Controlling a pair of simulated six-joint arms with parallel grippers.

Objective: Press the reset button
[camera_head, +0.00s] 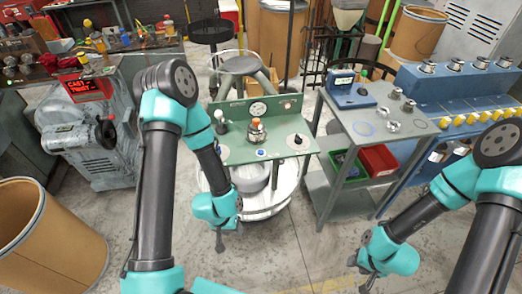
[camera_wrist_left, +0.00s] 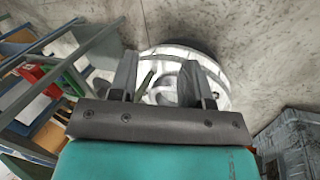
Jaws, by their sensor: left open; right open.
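The green spring coiler panel (camera_head: 240,150) stands in the middle of the head view, with a round gauge at its back. A small blue button (camera_head: 261,152) sits near its front edge; I cannot read a label to confirm it is the reset button. An orange-topped knob (camera_head: 255,124) stands at its centre. My left gripper (camera_head: 220,245) hangs low in front of the panel's left side, apart from it. In the left wrist view its fingers (camera_wrist_left: 160,85) are spread and empty over the white round base (camera_wrist_left: 225,95). My right gripper (camera_head: 366,282) is open and low at right, far from the panel.
A grey side table (camera_head: 375,125) with a blue box (camera_head: 348,92) stands right of the panel; red and green bins sit below it. A grey machine with a red display (camera_head: 82,88) stands left. A brown drum (camera_head: 50,245) is at front left. The floor between my arms is clear.

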